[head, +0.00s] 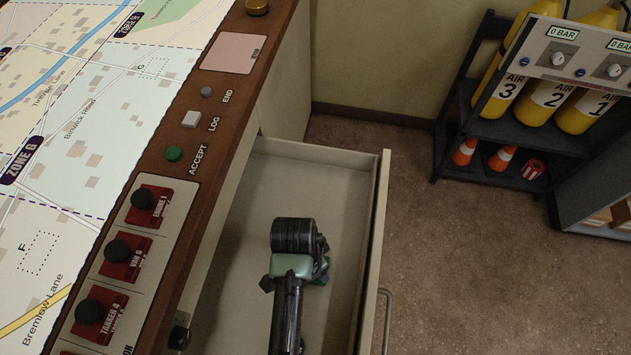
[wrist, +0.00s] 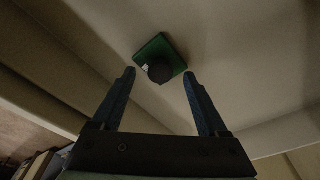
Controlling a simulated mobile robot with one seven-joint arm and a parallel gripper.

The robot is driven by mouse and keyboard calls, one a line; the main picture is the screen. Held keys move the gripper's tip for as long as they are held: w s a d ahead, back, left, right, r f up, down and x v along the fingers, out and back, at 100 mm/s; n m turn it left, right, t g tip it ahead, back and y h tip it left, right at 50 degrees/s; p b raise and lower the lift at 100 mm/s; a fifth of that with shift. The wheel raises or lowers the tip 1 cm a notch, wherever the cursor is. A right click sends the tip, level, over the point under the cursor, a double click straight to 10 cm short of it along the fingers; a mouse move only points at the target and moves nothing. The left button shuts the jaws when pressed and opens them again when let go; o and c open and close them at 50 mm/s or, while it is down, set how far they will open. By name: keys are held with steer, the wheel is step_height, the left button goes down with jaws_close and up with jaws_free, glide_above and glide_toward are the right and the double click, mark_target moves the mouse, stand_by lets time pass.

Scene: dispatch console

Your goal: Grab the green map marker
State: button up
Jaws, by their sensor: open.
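The green map marker (wrist: 172,50) is a flat green square with a round black knob and a small white label. In the wrist view it lies on the pale floor of the open drawer (head: 345,185), ahead of my fingertips. My gripper (wrist: 159,74) is open, with one finger towards each side of the marker and nothing held. The marker appears slightly beyond the fingertips; the exact gap is unclear.
Drawer walls stand close around my gripper. Red markers with black knobs (head: 121,258) sit in a strip along the console edge, beside a green ACCEPT button (head: 174,153). The lit map (head: 75,110) is at left. A shelf of yellow cylinders (head: 540,95) stands back right.

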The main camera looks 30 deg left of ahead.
steer(key=shift+w+f, duration=0.1)
steer(key=shift+f, duration=0.6)
jaws_close()
